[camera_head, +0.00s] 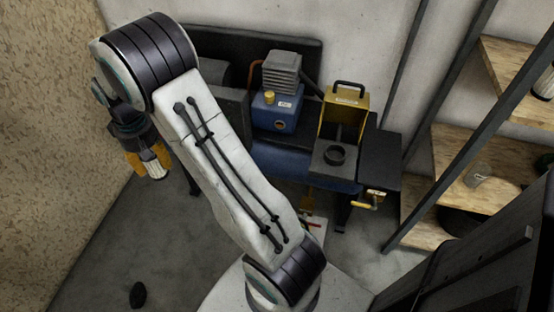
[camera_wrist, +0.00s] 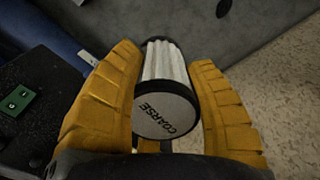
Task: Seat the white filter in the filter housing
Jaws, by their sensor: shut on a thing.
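The white filter (camera_wrist: 164,85) is a pleated cylinder with dark end rims and a grey end cap marked COARSE. My gripper (camera_wrist: 165,75) is shut on it, with one yellow finger on each side. In the head view my gripper (camera_head: 147,164) hangs at the left, with the white pleats of the filter (camera_head: 155,168) showing between its fingers. The filter housing seems to be the grey box with a round dark opening (camera_head: 335,155) under a raised yellow lid (camera_head: 345,105), on the bench at the centre right. My gripper is well to the left of it.
A blue compressor (camera_head: 277,110) with a grey finned top stands left of the housing on the dark bench (camera_head: 382,160). Wooden shelves (camera_head: 470,165) stand at the right. A tan wall (camera_head: 50,110) is close on the left. A dark object (camera_head: 138,295) lies on the floor.

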